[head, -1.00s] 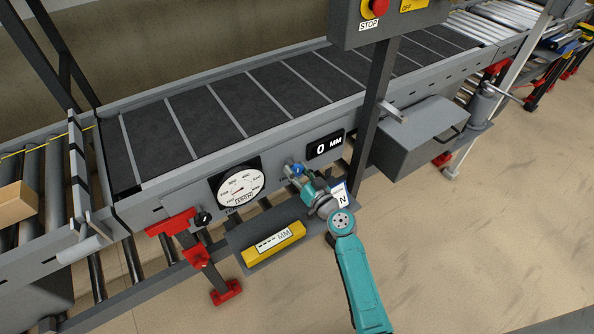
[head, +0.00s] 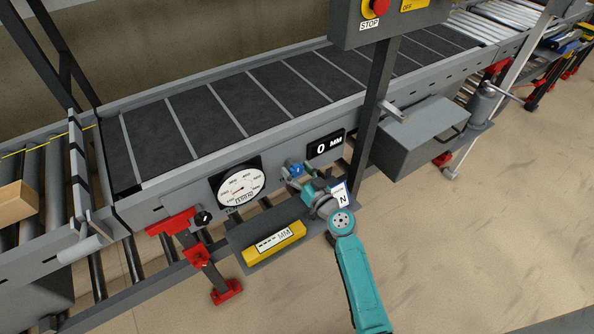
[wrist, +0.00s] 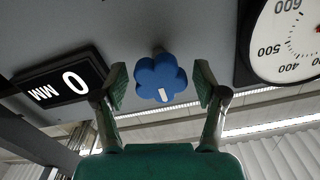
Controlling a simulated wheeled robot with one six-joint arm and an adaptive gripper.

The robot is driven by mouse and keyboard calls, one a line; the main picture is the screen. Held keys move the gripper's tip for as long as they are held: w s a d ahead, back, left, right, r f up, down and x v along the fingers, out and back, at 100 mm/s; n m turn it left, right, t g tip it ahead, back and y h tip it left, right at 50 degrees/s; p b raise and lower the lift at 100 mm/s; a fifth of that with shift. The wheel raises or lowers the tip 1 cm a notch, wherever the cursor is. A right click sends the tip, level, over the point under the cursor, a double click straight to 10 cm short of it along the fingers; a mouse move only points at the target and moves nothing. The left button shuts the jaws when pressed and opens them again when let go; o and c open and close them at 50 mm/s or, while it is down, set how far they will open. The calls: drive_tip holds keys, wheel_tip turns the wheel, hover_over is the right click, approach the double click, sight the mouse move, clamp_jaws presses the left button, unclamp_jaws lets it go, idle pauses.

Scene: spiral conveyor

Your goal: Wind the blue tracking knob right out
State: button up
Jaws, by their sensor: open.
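The blue tracking knob (wrist: 161,79) is a lobed knob with a white mark, on a short stem from the grey conveyor side. In the wrist view it sits between the two green finger pads of my gripper (wrist: 160,86), with a gap on each side. My gripper is open and holds nothing. In the head view the knob (head: 293,169) shows at the fingers of my gripper (head: 301,174), partly hidden by them. The black display (head: 325,145) beside it reads 0 MM; it appears upside down in the wrist view (wrist: 62,84).
A round white dial gauge (head: 240,183) is left of the knob, with a small black knob (head: 203,218) further left. A shelf with a yellow gauge block (head: 274,243) lies below. A dark post (head: 373,130) and grey box (head: 420,137) stand to the right.

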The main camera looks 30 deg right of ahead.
drive_tip(key=s+d, duration=0.1)
drive_tip(key=s, duration=1.1)
drive_tip(key=shift+d, duration=0.15)
